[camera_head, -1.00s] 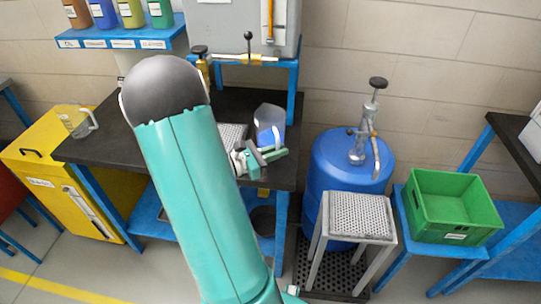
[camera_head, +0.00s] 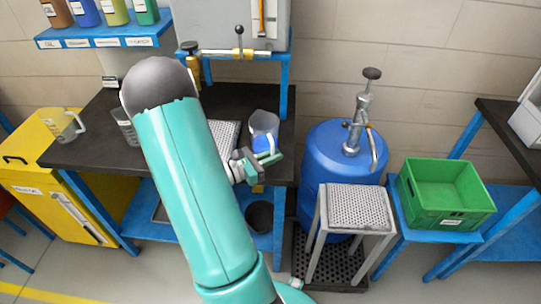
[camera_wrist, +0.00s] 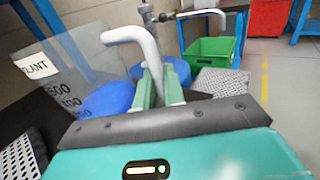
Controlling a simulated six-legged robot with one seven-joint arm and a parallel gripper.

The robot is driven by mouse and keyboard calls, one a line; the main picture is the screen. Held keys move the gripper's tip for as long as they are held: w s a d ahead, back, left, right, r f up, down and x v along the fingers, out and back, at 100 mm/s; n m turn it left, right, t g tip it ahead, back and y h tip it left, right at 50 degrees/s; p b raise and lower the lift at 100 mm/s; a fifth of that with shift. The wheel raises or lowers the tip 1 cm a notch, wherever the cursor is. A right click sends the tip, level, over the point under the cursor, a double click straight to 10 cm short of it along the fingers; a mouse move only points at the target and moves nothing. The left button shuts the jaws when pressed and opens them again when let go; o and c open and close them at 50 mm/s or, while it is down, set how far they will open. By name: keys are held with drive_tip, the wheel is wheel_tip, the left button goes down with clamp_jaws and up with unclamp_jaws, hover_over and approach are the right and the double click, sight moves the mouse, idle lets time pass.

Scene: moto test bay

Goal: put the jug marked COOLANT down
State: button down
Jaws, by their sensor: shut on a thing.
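The clear jug (camera_head: 264,125) with blue liquid low inside is at the right end of the dark bench top (camera_head: 95,150). In the wrist view the jug (camera_wrist: 80,75) shows a partly cut-off label ending in "LANT", volume marks and a pale handle (camera_wrist: 140,45). My gripper (camera_head: 262,162) is shut on that handle; its green fingers (camera_wrist: 158,88) also show in the wrist view. The jug looks about upright in the head view. I cannot tell whether its base touches the bench.
A perforated plate (camera_head: 225,135) lies left of the jug. Another jug (camera_head: 122,125) is partly behind my arm, and a clear jug (camera_head: 68,124) stands further left. A blue drum with pump (camera_head: 335,160), a perforated stand (camera_head: 357,207) and a green crate (camera_head: 445,195) are at right.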

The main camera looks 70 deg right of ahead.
drive_tip(key=shift+s, duration=0.2)
drive_tip(key=shift+w+f, duration=0.15)
drive_tip(key=c, duration=1.5)
unclamp_jaws()
drive_tip(key=v, duration=1.1)
drive_tip(key=shift+w+a, duration=0.25)
drive_tip(key=shift+w, duration=0.05)
